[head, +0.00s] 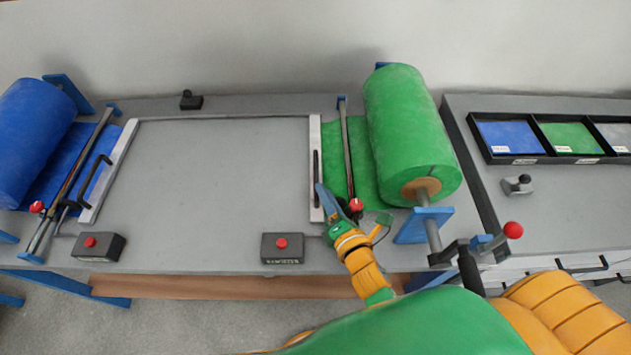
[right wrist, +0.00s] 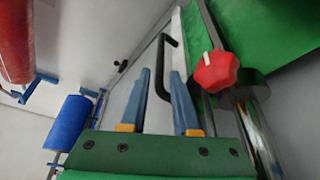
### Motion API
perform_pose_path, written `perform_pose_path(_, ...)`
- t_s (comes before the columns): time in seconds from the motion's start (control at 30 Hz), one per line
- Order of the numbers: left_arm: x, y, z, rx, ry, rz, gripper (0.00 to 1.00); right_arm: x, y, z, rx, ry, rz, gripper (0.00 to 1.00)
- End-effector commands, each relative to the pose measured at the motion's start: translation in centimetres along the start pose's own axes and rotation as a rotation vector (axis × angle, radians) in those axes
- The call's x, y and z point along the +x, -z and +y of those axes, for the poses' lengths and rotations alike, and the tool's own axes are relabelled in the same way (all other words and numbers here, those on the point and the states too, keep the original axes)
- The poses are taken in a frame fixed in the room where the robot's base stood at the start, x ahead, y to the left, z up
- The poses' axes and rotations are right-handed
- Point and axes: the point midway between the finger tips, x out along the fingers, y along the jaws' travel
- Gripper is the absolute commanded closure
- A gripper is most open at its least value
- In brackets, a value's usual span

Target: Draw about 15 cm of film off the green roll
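The green roll (head: 408,130) stands at the right of the table on a metal shaft. Its green film (head: 361,160) runs left under a metal bar (head: 347,150) to a pale clamp strip with a slim black handle (head: 316,178). My right gripper (head: 323,200) is at the near end of that strip, beside a red knob (head: 356,204). In the right wrist view its two blue fingers (right wrist: 160,85) stand apart, with the black handle (right wrist: 167,42) showing between them. Whether it touches them I cannot tell. My left gripper is not in view.
A blue roll (head: 32,135) with its own bar is at the left. Two black button boxes (head: 283,247) (head: 98,246) sit on the front edge. A red-knobbed crank (head: 512,231) is at the right. A sample tray (head: 552,158) lies on the side table. The table middle is clear.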

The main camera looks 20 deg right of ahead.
Motion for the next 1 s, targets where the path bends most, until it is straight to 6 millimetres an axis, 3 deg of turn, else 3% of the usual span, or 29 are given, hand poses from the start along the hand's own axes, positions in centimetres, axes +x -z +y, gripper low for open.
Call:
perform_pose_path(0.43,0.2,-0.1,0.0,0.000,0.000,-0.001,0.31,6.1,0.0,0.0,0.000,-0.002,-0.001,0.70)
perform_pose_path(0.8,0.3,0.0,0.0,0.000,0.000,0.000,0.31,7.0,0.0,0.1,0.001,0.000,0.000,0.70)
perform_pose_path(0.83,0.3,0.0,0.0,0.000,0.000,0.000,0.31,7.0,0.0,0.1,0.001,0.000,0.000,0.73)
perform_pose_path(0.93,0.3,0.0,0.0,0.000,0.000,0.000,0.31,7.0,0.0,0.0,0.001,0.000,0.000,1.00)
perform_pose_path(1.0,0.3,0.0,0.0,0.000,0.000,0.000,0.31,7.0,0.0,0.0,0.001,0.000,0.000,1.00)
